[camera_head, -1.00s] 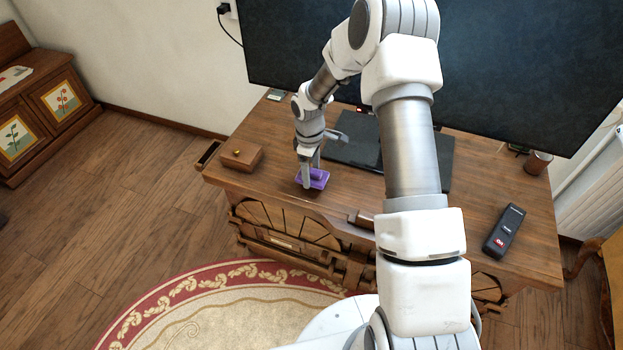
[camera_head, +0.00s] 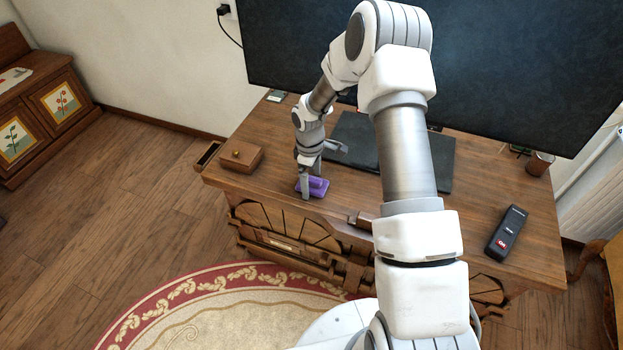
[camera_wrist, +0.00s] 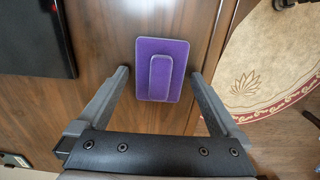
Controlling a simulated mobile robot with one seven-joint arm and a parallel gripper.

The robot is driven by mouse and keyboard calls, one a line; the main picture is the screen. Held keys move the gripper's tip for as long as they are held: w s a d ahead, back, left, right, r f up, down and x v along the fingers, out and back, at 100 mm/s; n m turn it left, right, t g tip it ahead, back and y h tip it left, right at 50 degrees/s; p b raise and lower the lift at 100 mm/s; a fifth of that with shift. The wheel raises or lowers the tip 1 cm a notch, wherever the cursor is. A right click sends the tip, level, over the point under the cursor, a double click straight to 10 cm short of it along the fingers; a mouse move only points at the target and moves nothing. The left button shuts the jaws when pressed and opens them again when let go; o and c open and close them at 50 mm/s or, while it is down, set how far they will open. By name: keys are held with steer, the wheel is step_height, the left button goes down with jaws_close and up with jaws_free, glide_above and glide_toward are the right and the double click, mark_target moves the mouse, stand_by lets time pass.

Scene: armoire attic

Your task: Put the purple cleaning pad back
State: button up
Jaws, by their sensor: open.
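The purple cleaning pad (camera_head: 318,187) lies flat on the wooden cabinet top (camera_head: 235,183), close to its front edge. In the wrist view the purple pad (camera_wrist: 162,70) is a rounded rectangle with a raised bar-shaped handle facing up. My gripper (camera_head: 308,182) is just over the pad in the head view. In the wrist view my gripper (camera_wrist: 163,80) is open, with its two fingers apart on either side of the pad's near end. No contact between fingers and pad is visible.
A small wooden box (camera_head: 241,156) with a knob sits left of the pad. A black TV stand base (camera_head: 352,145) lies behind it, under a large screen (camera_head: 480,60). A dark remote-like device (camera_head: 507,232) is at the right. A round rug (camera_head: 230,300) covers the floor in front.

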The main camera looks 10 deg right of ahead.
step_height(320, 180, up, 12)
steer(key=p, duration=0.3)
step_height(320, 180, up, 11)
steer(key=m+t, duration=0.1)
steer(key=m, duration=0.1)
glide_above(311, 179)
steer(key=s, duration=0.4)
steer(key=s+d+r+m+t+h, duration=0.1)
steer(key=s+r+m+t, duration=0.15)
steer(key=s+r, duration=0.7)
steer(key=s+r+m+t, duration=0.1)
steer(key=s+r+m, duration=0.2)
steer(key=s, duration=0.4)
steer(key=s+r+m+t+y, duration=0.1)
steer(key=s+r+m, duration=0.2)
steer(key=s, duration=0.5)
steer(key=shift+a+r+m, duration=0.35)
steer(key=shift+r, duration=0.35)
steer(key=shift+s, duration=0.1)
step_height(311, 179, up, 13)
steer(key=p, duration=1.3)
steer(key=shift+r, duration=0.15)
